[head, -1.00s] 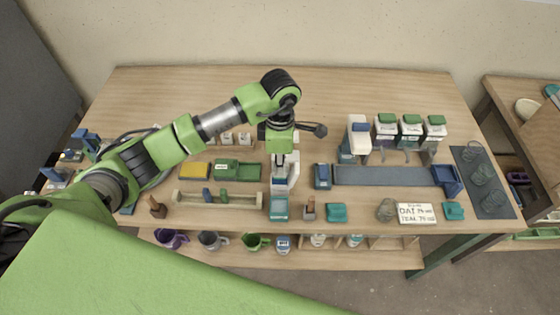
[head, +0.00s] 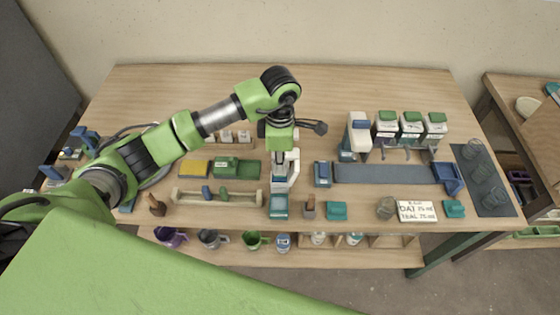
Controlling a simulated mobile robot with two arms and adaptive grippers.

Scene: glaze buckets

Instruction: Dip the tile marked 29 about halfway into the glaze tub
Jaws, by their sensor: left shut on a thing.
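My left gripper (head: 280,157) points down over the front middle of the table. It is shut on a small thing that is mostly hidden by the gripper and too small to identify. Just below it in the picture stands a white and blue stand-like object (head: 293,168), with a teal, box-like tub (head: 278,206) at its front. I cannot tell whether the held thing touches either of them. No number 29 can be read anywhere, and I cannot tell which thing is the tile. My right gripper is not in view.
A wooden rack (head: 217,198) and a green box (head: 236,168) stand to the left. A long grey mat (head: 383,174), several cartons (head: 411,128), a sign (head: 416,211) and a dark tray (head: 471,205) of glasses are to the right. The table's back is clear.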

